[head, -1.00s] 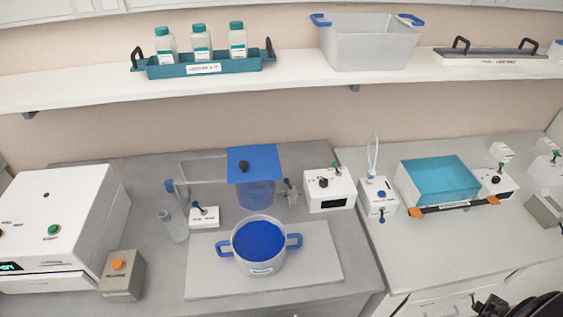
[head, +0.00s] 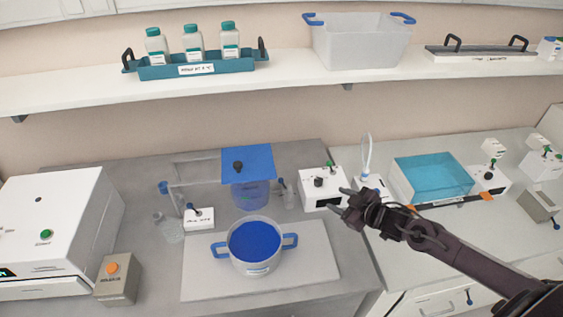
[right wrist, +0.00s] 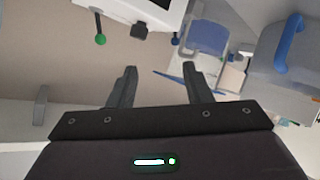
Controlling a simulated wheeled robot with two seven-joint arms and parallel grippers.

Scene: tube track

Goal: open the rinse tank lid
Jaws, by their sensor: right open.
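A flat blue square lid (head: 262,160) with a black knob (head: 238,166) covers a clear blue-tinted tank (head: 250,192) at the back middle of the grey bench. The tank's label cannot be read. My right gripper (head: 338,202) is open and empty. In the head view it appears right of the tank, in front of the white control box, clear of the lid. Its two fingers also show apart in the right wrist view (right wrist: 160,69), with nothing between them. My left gripper is not in view.
A pot with blue handles (head: 256,262) stands on a pale board (head: 315,275) in front of the tank. A white control box (head: 322,201) is right of the tank. A small white switch box (head: 199,220) is left. A teal-filled basin (head: 432,180) stands farther right.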

